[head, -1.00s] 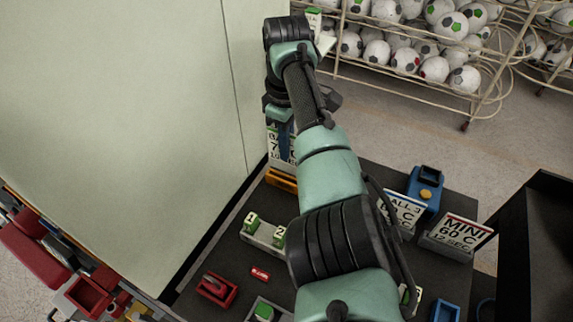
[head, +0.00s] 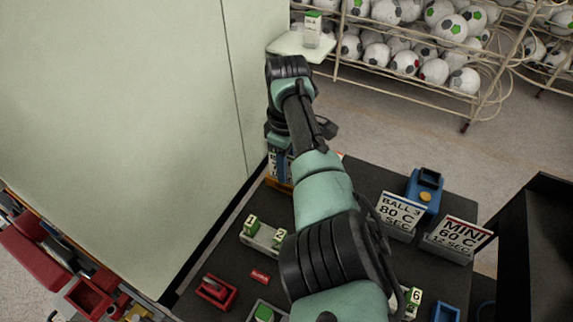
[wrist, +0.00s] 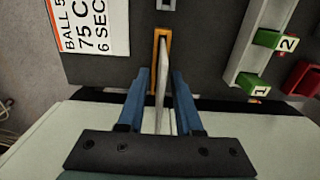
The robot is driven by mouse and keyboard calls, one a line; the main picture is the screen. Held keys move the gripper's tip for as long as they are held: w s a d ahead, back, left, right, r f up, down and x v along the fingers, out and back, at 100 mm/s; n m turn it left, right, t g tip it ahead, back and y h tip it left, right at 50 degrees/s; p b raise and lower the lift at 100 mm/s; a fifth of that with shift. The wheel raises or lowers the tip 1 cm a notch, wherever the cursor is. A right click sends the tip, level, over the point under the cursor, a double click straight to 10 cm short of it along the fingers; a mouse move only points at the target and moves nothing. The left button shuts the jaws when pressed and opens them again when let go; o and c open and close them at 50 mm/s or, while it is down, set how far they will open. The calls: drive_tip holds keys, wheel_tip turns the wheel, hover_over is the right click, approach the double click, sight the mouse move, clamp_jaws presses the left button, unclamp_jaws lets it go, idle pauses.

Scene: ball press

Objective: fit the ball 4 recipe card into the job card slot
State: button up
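A thin white card (wrist: 162,88) shows edge-on in the wrist view, with its far end in an orange slot holder (wrist: 160,40). I take it for the ball 4 recipe card in the job card slot; its face cannot be read here. My gripper's (wrist: 161,85) two blue fingers stand on either side of the card, with a gap on each side, so it is open around the card. In the head view my gripper (head: 282,165) is beside the pale cabinet wall. The orange holder (head: 278,185) and card are mostly hidden there.
BALL 3 (head: 400,212) and MINI (head: 460,234) cards stand in grey holders on the right. A BALL 5 card (wrist: 90,25) shows in the wrist view. Numbered green-and-white blocks (head: 265,232) sit in a rail nearby. The pale cabinet (head: 120,120) borders the bench's left side.

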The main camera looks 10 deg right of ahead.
wheel_tip(320, 180, up, 12)
drive_tip(key=shift+r+b, duration=0.2)
drive_tip(key=shift+b, duration=0.25)
idle(0.6)
